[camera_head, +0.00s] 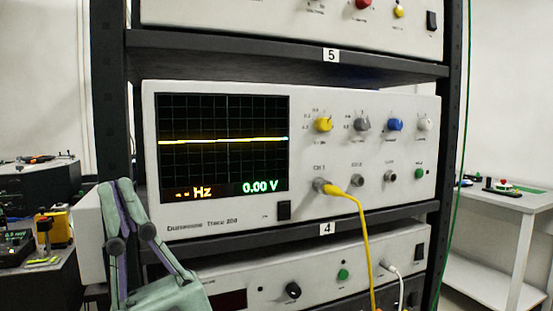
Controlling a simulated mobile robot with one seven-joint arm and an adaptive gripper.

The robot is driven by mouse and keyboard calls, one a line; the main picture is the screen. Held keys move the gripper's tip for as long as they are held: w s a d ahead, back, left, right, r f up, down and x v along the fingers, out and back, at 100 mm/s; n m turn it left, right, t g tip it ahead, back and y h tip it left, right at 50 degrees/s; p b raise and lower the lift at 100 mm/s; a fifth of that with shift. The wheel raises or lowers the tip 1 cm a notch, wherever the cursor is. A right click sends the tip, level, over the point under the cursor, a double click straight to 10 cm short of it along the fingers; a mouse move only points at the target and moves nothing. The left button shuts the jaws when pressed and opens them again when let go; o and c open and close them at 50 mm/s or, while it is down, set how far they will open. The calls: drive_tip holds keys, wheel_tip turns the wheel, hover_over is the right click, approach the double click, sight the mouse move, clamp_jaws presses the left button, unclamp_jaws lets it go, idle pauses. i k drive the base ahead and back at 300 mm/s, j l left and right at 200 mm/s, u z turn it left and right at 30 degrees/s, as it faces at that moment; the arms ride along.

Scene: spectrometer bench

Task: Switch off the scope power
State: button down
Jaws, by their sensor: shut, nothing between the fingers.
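The scope (410,200) is a white instrument on a rack shelf. Its screen (222,120) is lit, with a flat yellow trace, "-- Hz" in orange and "0.00 V" in green. A small black rocker switch (284,210) sits below the screen's right corner; its label and tilt are too small to read. My gripper (118,185) is at the lower left, pale green, with its fingertips together and pointing up. It is shut and empty, left of the scope's front and well apart from the switch. It covers part of the rack's left post.
A yellow cable (362,235) hangs from the scope's CH 1 socket. Coloured knobs (324,124) line the upper right panel. Black rack posts (452,100) stand at both sides.

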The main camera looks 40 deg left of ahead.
sight(285, 209)
drive_tip(key=u, duration=0.9)
